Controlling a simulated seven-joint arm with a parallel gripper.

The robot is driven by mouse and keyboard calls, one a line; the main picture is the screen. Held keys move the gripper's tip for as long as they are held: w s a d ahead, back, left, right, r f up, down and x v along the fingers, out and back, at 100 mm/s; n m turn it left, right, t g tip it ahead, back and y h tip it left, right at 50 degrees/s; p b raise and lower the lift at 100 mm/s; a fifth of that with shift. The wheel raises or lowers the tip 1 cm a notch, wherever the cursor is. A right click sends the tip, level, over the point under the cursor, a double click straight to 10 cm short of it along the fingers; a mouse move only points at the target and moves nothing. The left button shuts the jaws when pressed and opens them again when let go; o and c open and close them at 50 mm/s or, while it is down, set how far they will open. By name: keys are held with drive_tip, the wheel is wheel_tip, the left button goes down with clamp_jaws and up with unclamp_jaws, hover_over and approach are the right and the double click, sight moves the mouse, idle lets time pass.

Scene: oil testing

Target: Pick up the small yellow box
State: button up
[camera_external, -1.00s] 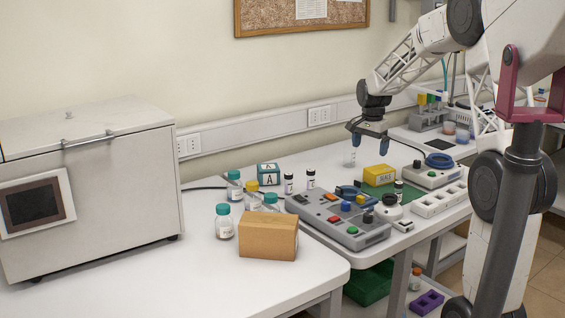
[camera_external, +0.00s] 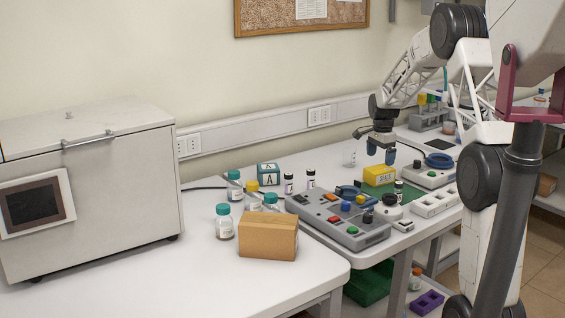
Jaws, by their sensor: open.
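The small yellow box (camera_external: 379,176) with a printed label stands on the table behind the grey control panel. My gripper (camera_external: 381,155) is open and empty, with its blue fingertips pointing down. It hangs just above the yellow box in the picture. I cannot tell the exact gap between the fingertips and the box.
A grey control panel (camera_external: 338,219) with coloured buttons lies in front of the box. A second grey device (camera_external: 432,176) is at its right. A brown box (camera_external: 268,239) and several capped bottles stand further left.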

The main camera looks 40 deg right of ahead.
sight(380, 168)
drive_tip(key=shift+f, duration=1.3)
drive_tip(key=shift+s+f, duration=0.1)
drive_tip(key=shift+f, duration=2.5)
drive_tip(key=c, duration=0.9)
drive_tip(key=shift+r, duration=0.1)
drive_tip(key=shift+c, duration=0.2)
drive_tip(key=shift+r, duration=4.9)
